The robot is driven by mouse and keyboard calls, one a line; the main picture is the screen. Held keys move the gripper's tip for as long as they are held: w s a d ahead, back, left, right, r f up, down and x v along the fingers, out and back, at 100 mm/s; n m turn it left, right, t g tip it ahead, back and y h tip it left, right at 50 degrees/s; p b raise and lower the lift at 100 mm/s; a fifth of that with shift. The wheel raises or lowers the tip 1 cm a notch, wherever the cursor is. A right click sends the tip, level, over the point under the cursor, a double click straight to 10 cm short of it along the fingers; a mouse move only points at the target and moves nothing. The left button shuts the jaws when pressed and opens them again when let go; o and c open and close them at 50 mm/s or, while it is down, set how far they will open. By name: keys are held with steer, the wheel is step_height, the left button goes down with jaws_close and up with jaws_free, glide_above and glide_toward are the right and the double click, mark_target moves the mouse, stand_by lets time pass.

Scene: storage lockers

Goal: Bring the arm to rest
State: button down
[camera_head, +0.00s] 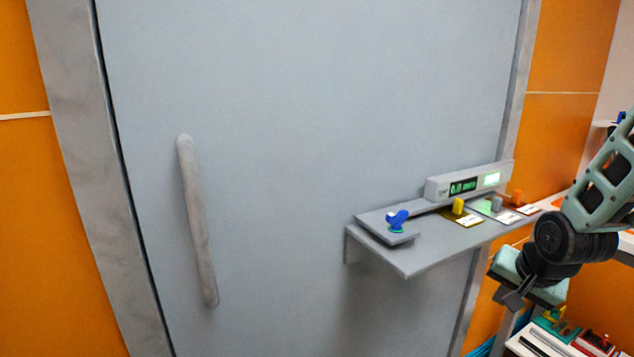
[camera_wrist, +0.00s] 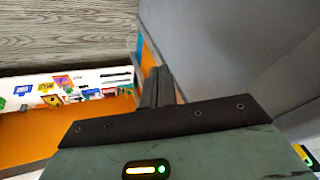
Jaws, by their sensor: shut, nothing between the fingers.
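My gripper (camera_head: 516,297) is at the right of the head view, at the end of my folded green and black arm. It points down and to the left, in front of and below the right end of the grey shelf (camera_head: 415,262). In the wrist view my gripper (camera_wrist: 158,75) shows its two dark fingers close together, with nothing between them. The gripper appears apart from the shelf and the grey door (camera_head: 300,120).
The door has a long upright handle (camera_head: 197,220) at left. The shelf carries a display unit (camera_head: 468,183), a blue item (camera_head: 397,219) and a yellow item (camera_head: 458,206). Below my gripper, a white rack (camera_head: 540,340) holds several small items. An orange wall (camera_head: 570,60) stands at right.

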steer(key=s+a+r+n+g+p, duration=0.1)
steer(key=s+a+r+n+p, duration=0.1)
steer(key=s+a+n, duration=0.3)
steer(key=s+a+r+n+g+p, duration=0.1)
steer(key=s+a+r+n+g, duration=0.1)
steer(key=s+a+r+n, duration=0.3)
steer(key=s+a+r+n+g+y+p, duration=0.1)
steer(key=s+a+r+n, duration=0.3)
steer(key=s+a, duration=0.8)
steer(key=a+n+g+p, duration=0.1)
steer(key=a+n, duration=0.1)
steer(key=a, duration=0.1)
steer(key=shift+a+r+p, duration=0.2)
steer(key=shift+r+p, duration=0.05)
steer(key=shift+p, duration=0.05)
